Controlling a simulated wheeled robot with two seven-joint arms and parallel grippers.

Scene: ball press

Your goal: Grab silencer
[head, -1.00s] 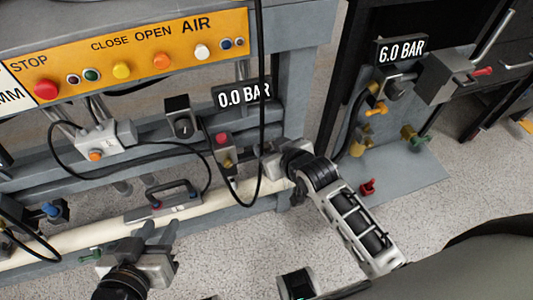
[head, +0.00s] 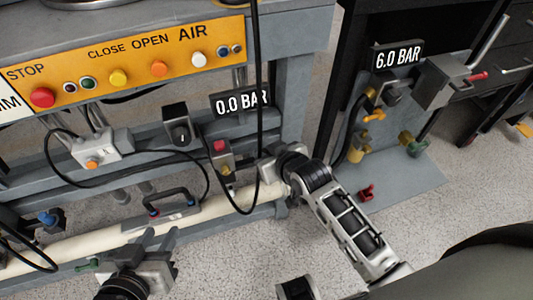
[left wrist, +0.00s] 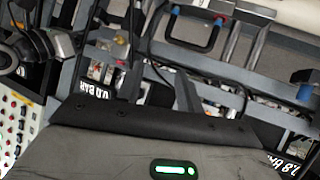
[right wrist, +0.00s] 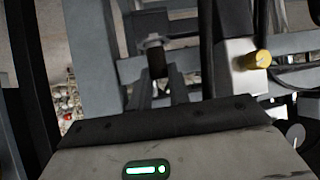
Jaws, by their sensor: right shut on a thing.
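A small dark cylindrical piece with a metal collar (right wrist: 156,58), which looks like the silencer, sits between the fingers of my right gripper (right wrist: 158,88) in the right wrist view. My right gripper is shut on it. In the head view my right gripper (head: 270,167) is at the right end of the bench's lower rail, and its fingers hide the piece there. My left gripper (head: 158,240) is open and empty in front of the cream tube. Its fingers (left wrist: 157,92) stand apart in the left wrist view.
A valve with a red button (head: 220,147) and a hanging black cable are close to my right gripper. A black handle (head: 172,201) is on the cream tube (head: 110,235). The 6.0 BAR air unit (head: 397,56) stands at right.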

